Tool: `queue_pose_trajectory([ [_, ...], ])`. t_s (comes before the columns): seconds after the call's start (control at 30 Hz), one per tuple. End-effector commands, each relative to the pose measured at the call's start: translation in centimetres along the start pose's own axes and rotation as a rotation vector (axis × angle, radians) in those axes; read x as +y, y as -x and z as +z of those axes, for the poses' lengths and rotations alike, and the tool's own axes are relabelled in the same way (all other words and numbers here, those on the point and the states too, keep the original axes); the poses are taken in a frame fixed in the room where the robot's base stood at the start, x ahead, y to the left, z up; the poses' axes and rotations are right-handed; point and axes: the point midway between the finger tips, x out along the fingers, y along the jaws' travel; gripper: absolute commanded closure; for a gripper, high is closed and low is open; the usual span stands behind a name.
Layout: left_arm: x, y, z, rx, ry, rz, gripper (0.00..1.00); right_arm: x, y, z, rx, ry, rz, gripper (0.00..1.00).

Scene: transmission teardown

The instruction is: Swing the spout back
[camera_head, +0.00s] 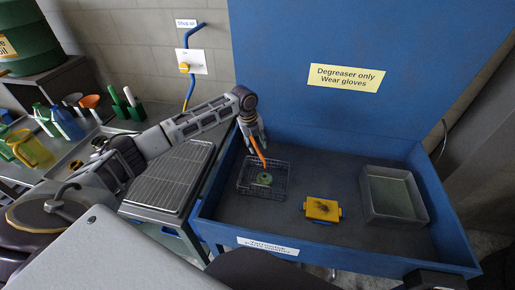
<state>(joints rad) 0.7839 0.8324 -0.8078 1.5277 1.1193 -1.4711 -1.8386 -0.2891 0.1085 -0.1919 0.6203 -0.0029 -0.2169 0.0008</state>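The orange spout (258,152) slants down over the wire basket (277,190) in the blue wash basin. Its lower end is above a small green part (264,179) in the basket. My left gripper (253,140) reaches in from the left and is at the spout's upper end, with its fingers beside it. The fingers are small and partly overlap the spout, so I cannot tell whether they are closed on it. The spout's base is hidden behind my gripper. My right gripper does not show clearly.
A yellow block with a dark top (322,209) and a grey tray (394,195) are in the basin. The blue lid (365,45) stands up behind. A draining rack (172,176) is left of the basin, with bottles and a yellow jug (30,150) further left.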

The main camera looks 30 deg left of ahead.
Motion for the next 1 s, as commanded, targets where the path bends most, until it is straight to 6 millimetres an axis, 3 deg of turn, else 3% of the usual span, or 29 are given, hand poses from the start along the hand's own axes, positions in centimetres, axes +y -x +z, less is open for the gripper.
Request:
queue_pose_trajectory([
  [0.3, 0.0, -2.8, 0.0, -0.001, 0.0, 0.0, 0.62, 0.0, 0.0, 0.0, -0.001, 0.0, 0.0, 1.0],
  [0.67, 0.0, -3.1, 0.0, -0.001, 0.0, 0.0, 0.62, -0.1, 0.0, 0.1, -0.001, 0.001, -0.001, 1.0],
  [1.0, 0.0, -3.1, 0.1, -0.001, 0.0, 0.0, 1.0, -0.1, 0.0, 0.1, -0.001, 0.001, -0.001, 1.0],
])
